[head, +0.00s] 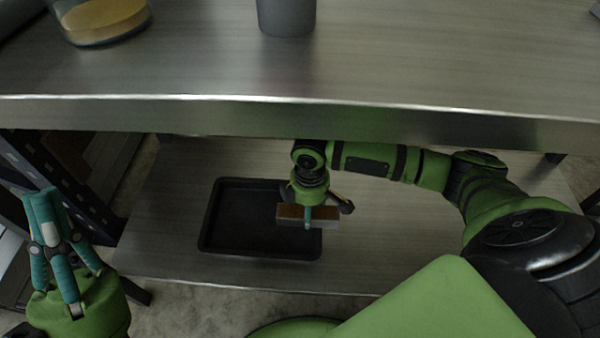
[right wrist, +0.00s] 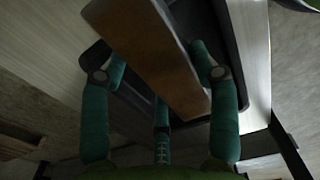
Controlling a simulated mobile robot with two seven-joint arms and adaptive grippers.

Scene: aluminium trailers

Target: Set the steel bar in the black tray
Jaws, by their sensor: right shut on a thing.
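The black tray (head: 222,243) lies on the lower shelf, and its dark rim also shows behind the bar in the right wrist view (right wrist: 222,40). The steel bar (head: 325,219) has a brownish face and a grey face. My right gripper (head: 308,213) is shut on the bar and holds it over the right part of the tray, with one end past the tray's right rim. The bar crosses between the fingers in the right wrist view (right wrist: 150,60). The height of the gap below it is hard to tell. My left gripper (head: 45,205) is empty at the far left, fingertips close together.
The upper steel shelf (head: 400,75) overhangs the lower shelf (head: 170,205), its front edge close above my right forearm. A glass dish (head: 100,22) and a grey container (head: 287,15) stand on the upper shelf. Bare shelf lies left of the tray.

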